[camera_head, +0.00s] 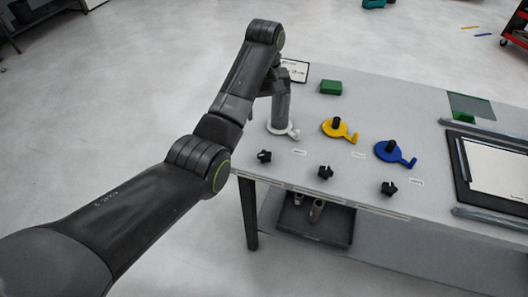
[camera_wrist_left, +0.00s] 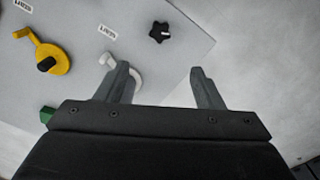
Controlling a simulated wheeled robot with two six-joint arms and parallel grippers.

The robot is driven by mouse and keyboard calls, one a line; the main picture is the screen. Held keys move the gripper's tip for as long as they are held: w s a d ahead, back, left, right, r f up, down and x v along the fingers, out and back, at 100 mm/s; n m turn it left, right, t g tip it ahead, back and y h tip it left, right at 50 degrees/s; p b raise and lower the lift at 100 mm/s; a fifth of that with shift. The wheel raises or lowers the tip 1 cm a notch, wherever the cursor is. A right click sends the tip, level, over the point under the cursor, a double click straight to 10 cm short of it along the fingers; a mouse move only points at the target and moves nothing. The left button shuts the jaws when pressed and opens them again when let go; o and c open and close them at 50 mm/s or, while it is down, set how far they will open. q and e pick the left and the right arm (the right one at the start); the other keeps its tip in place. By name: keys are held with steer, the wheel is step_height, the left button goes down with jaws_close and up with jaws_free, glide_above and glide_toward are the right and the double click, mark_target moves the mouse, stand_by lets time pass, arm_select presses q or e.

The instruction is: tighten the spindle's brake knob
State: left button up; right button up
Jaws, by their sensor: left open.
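A white spindle base with a crank handle (camera_head: 292,133) sits at the table's near left corner, under a grey upright form (camera_head: 282,110) that I cannot clearly tell from my gripper. The black star-shaped knob (camera_head: 264,156) nearest to it lies at the table's front edge; it also shows in the left wrist view (camera_wrist_left: 160,33). My left gripper (camera_wrist_left: 160,78) is open, its fingers apart and short of that knob. The white part (camera_wrist_left: 135,76) shows beside one finger, partly hidden by it. My right gripper is not in view.
A yellow spindle (camera_head: 338,129) and a blue one (camera_head: 393,152) stand to the right, with black knobs (camera_head: 325,172) and (camera_head: 388,188) in front. A green block (camera_head: 331,87) lies behind. A dark tray (camera_head: 314,222) sits below the table. A framed white sheet (camera_head: 495,172) is at right.

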arm_select(q)
steer(key=b, duration=0.2)
glide_toward(265, 155)
step_height(265, 155, down, 8)
steer(key=shift+f, duration=0.2)
stand_by(0.3)
steer(key=shift+c, duration=0.8)
steer(key=c, duration=0.8)
